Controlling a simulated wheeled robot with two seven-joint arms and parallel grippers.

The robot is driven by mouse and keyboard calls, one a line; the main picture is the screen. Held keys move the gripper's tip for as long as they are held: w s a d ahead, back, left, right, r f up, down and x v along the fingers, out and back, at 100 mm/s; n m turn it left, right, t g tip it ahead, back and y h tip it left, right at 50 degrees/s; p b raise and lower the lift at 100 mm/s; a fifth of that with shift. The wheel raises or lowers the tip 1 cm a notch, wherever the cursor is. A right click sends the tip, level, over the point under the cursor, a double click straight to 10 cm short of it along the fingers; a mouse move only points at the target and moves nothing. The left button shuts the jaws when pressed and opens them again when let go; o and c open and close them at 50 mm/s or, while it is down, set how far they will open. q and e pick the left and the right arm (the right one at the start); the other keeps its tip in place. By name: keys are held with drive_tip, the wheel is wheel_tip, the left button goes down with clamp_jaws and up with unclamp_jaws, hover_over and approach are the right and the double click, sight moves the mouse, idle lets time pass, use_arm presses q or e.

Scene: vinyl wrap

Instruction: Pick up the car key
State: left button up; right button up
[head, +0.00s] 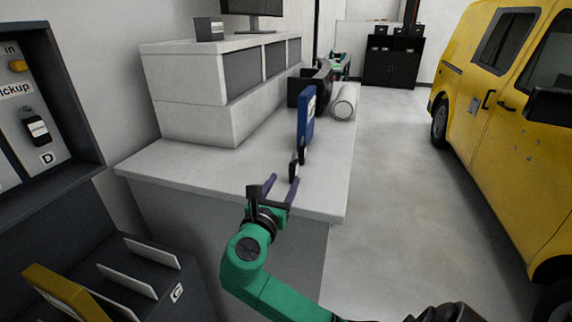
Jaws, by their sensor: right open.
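My right gripper (279,184) is open, its two purple fingers pointing away over the near part of the white counter (215,175). A small dark upright object (293,166), possibly a car key, is just beyond the tip of the right-hand finger. I cannot tell whether they touch. Another black key-like fob (36,128) with a white label hangs in the panel on the left, above the letter D. My left gripper is not in view.
A blue upright item (305,122) stands on the counter behind the dark object. A white roll (344,101) lies farther back. Grey-fronted drawers (243,73) line the wall. A yellow van (515,110) is on the right, with clear floor between.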

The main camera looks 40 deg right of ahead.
sight(291, 170)
drive_tip(key=x, duration=0.3)
drive_tip(key=shift+w+d+f, duration=0.2)
drive_tip(key=shift+w, duration=0.1)
drive_tip(key=p+x, duration=0.2)
drive_tip(key=x, duration=0.2)
drive_tip(key=shift+s+d, duration=0.1)
drive_tip(key=shift+d, duration=0.5)
drive_tip(key=shift+w+f, duration=0.1)
drive_tip(key=shift+w, duration=0.15)
clamp_jaws()
